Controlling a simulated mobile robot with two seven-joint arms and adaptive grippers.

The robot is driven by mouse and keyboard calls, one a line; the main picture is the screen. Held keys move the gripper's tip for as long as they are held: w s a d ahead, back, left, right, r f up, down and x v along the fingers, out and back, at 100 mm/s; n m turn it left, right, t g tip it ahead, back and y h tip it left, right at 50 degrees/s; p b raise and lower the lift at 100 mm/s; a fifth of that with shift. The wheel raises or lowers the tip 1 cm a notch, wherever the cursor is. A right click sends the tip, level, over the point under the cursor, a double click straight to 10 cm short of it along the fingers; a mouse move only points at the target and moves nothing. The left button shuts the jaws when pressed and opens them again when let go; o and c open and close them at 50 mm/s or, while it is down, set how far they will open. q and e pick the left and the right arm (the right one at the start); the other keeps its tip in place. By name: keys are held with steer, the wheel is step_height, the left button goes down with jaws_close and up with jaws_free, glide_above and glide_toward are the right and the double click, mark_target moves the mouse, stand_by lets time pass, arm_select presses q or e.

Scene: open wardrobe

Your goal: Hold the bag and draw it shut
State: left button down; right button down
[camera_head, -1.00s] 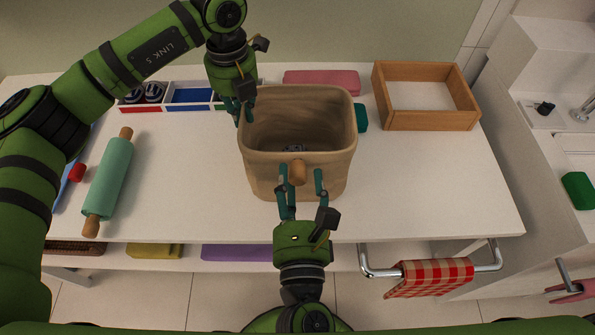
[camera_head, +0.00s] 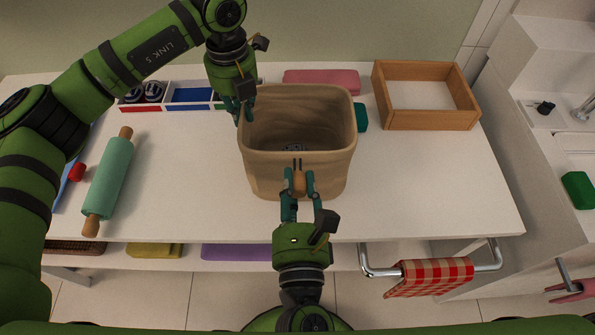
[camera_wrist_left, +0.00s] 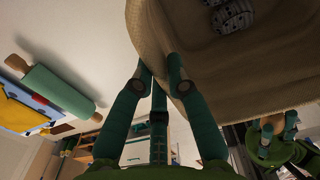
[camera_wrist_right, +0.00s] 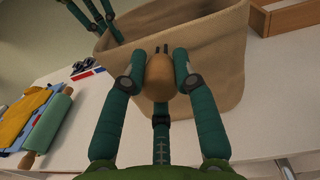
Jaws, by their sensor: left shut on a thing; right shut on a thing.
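A tan cloth bag (camera_head: 275,175) stands upright on the white table with its mouth wide open. Something dark and patterned (camera_head: 296,147) lies at its bottom; it also shows in the left wrist view (camera_wrist_left: 232,16). My left gripper (camera_head: 241,112) is shut on the bag's left rim, with the cloth between its fingers in the left wrist view (camera_wrist_left: 165,75). A brown wooden toggle (camera_head: 299,183) with two dark cord ends sits at the front of the bag. My right gripper (camera_head: 300,187) is shut on the toggle, which shows between its fingers in the right wrist view (camera_wrist_right: 160,77).
A green rolling pin (camera_head: 108,180) lies at the left. A divided tray (camera_head: 178,107), a pink block (camera_head: 321,81) and an open wooden box (camera_head: 428,121) stand along the back. A checked towel (camera_head: 430,277) hangs from the front rail. The table's right part is clear.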

mark_target(296, 195)
steer(key=s, duration=0.7)
steer(key=shift+s, duration=0.1)
steer(key=shift+a, duration=0.1)
steer(key=c, duration=0.9)
jaws_free()
steer(key=shift+c, duration=0.2)
